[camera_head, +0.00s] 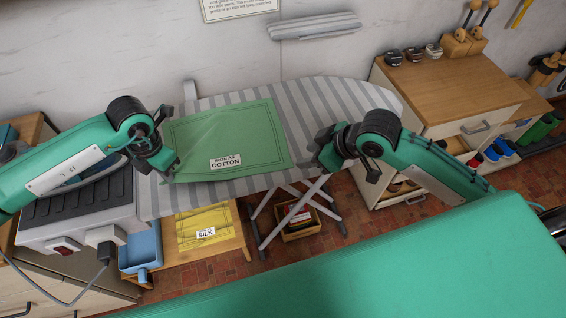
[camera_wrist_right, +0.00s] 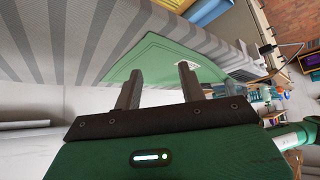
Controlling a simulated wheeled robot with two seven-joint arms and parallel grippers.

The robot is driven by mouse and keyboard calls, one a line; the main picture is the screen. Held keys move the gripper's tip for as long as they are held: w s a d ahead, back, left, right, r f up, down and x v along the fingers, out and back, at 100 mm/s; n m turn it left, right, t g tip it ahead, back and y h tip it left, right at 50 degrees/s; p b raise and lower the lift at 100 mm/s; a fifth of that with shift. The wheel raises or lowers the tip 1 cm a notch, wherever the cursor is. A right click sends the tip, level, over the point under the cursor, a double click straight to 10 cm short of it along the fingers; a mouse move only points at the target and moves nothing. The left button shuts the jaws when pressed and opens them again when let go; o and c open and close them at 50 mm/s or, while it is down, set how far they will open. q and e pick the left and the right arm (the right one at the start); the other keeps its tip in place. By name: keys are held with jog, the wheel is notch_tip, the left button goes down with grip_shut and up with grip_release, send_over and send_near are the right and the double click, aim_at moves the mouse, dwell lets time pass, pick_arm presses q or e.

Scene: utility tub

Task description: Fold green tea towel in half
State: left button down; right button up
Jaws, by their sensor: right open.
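The green tea towel (camera_head: 235,130), with a dark border line and a white label reading "IRON AS COTTON" (camera_head: 226,162), lies spread flat on the striped ironing board (camera_head: 330,98). My left gripper (camera_head: 169,173) is at the towel's front left corner; whether its fingers are closed on the cloth cannot be told. My right gripper (camera_head: 316,160) is just right of the towel's right edge, over the board. In the right wrist view its two fingers (camera_wrist_right: 158,82) are apart with nothing gripped, and the towel (camera_wrist_right: 160,62) shows beyond them.
A grey ironing station (camera_head: 80,210) stands at the board's left end. Below are a yellow cloth labelled "SILK" (camera_head: 206,228) and a blue bin (camera_head: 140,248). A wooden-topped cabinet (camera_head: 450,85) stands at right. The board's right part is clear.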

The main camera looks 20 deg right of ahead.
aim_at(281, 164)
jog(key=shift+d+x, duration=0.15)
jog(key=shift+x, duration=2.25)
jog(key=shift+d+x, duration=0.2)
jog(key=shift+x, duration=2.2)
jog(key=shift+w+f, duration=0.1)
jog(key=shift+f, duration=0.1)
grip_shut()
jog(key=shift+r, duration=2.55)
